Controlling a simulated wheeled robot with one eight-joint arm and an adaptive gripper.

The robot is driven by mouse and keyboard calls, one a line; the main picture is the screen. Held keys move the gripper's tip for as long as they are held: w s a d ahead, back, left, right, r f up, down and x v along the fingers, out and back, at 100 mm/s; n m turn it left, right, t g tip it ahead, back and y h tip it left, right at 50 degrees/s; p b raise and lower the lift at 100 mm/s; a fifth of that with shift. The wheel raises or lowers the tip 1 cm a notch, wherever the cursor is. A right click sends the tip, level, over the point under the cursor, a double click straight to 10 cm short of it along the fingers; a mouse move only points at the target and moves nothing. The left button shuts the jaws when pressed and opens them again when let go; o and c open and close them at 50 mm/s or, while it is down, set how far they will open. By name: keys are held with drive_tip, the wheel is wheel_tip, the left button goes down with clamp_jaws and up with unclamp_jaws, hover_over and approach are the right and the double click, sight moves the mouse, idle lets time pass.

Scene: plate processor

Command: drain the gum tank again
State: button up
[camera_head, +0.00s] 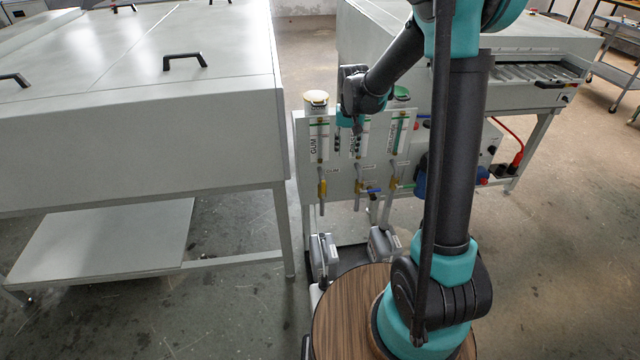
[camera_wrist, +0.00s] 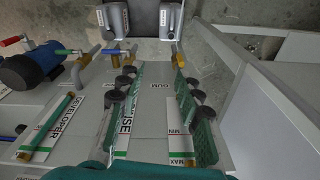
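The gum tank's sight tube (camera_head: 319,138), labelled GUM and topped by a cream-yellow cap (camera_head: 317,98), is at the left of the grey panel. Below it is the gum valve (camera_head: 322,186), with a yellow body. In the wrist view the GUM label is upside down on the right, and the yellowish gum valve (camera_wrist: 179,58) is at top right. How far the valve is open cannot be told. My gripper (camera_head: 348,148) hangs before the panel, right of the gum tube. Its two fingers are spread with nothing between them (camera_wrist: 153,68). My arm partly hides the middle tube.
The middle valve (camera_head: 358,186) and developer valve (camera_head: 394,184) are right of the gum valve. Grey canisters (camera_head: 323,256) (camera_head: 384,243) stand below. A large grey machine (camera_head: 200,140) is close on the left; another (camera_head: 520,45) is behind right.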

drive_tip(key=g, duration=0.1)
hover_over(323, 191)
wheel_tip(323, 191, down, 5)
drive_tip(key=f, duration=1.1)
drive_tip(key=w+f, duration=0.1)
drive_tip(key=f, duration=0.5)
drive_tip(key=shift+d+f, duration=0.1)
drive_tip(key=shift+f, duration=0.1)
drive_tip(key=shift+c, duration=0.3)
clamp_jaws()
